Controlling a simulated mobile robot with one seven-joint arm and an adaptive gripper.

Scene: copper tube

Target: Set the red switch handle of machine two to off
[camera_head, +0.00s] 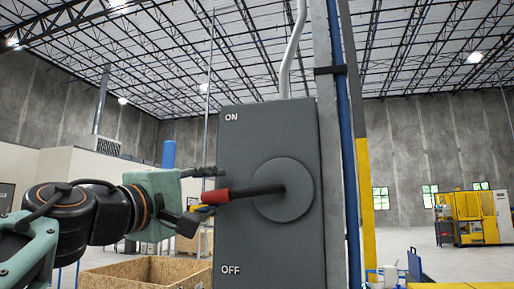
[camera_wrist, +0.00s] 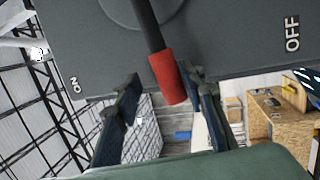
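The switch box (camera_head: 240,135) is a dark grey panel with ON at its top and OFF at its bottom. Its round hub (camera_head: 290,205) carries a black lever with a red handle (camera_head: 215,196) pointing left, nearly horizontal and slightly down. My gripper (camera_head: 207,193) is left of the box, with one finger above the handle and one below. In the wrist view the red handle (camera_wrist: 167,78) lies between the open fingers of my gripper (camera_wrist: 160,84). It is close to the finger on the OFF side; whether they touch I cannot tell.
A grey post with a blue pipe (camera_head: 350,190) stands right of the box. A wooden crate (camera_head: 150,272) is below left, also in the wrist view (camera_wrist: 280,130). A yellow machine (camera_head: 470,215) is far right.

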